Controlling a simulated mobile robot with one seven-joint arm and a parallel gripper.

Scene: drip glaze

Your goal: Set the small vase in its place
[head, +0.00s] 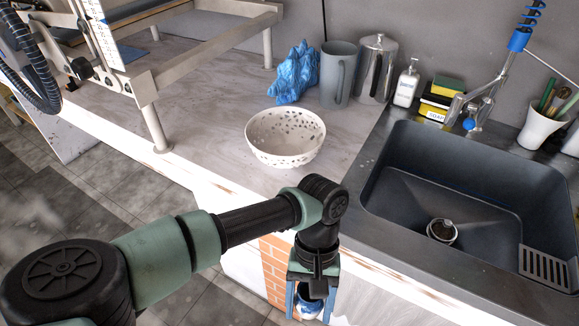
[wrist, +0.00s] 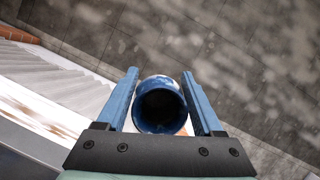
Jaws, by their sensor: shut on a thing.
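The small vase (wrist: 160,83) is glossy blue with some white, and its round dark mouth faces the wrist camera. My gripper (wrist: 160,73) is shut on it, with one blue finger on each side. In the head view my gripper (head: 309,308) points down in front of the counter's front edge, at the bottom of the picture. Only a blue and white bit of the vase shows there between the fingers; its lower part is cut off by the picture's edge. In the wrist view the grey tiled floor lies behind the vase. I cannot tell which spot is its place.
A white pierced bowl (head: 286,138) stands on the counter (head: 200,110) near its front edge. A dark sink (head: 470,190) is at the right.

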